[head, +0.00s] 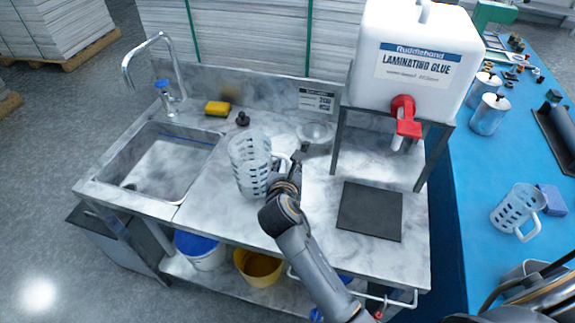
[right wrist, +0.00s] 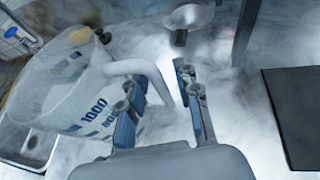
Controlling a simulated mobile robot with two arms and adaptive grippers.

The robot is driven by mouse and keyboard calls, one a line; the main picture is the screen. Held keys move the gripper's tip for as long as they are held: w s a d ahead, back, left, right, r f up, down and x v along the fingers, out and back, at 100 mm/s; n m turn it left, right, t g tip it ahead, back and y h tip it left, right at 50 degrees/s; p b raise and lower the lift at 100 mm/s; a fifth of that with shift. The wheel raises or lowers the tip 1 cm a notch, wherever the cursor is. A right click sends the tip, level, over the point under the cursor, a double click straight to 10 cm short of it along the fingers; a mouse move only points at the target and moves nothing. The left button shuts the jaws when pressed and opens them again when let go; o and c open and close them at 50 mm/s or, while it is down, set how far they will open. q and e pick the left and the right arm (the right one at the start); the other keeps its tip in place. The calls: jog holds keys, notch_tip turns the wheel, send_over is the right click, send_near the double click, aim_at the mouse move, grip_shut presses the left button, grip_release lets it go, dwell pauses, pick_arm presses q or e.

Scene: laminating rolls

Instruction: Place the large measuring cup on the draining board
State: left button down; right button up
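A clear measuring cup (head: 248,165) with blue marks stands upright on the steel counter, on the draining board (head: 205,205) just right of the sink. In the right wrist view the cup (right wrist: 75,90) shows a 1000 mark, and its white handle points toward my gripper. My right gripper (head: 296,165) is at the handle side of the cup. In the right wrist view its fingers (right wrist: 161,78) are apart, with the handle's outer part between them; I cannot tell whether they touch it. A second clear measuring cup (head: 515,208) stands on the blue table. My left gripper is not in view.
The sink (head: 165,165) and tap (head: 160,75) are at the left. A yellow sponge (head: 217,108), a black stopper (head: 242,119) and a small bowl (head: 315,131) lie behind the cup. A glue tank (head: 415,60) stands on a frame above a dark mat (head: 370,210).

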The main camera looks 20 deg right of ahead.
jog(key=shift+r, duration=0.1)
jog(key=v, duration=1.2)
jog(key=shift+b, duration=0.35)
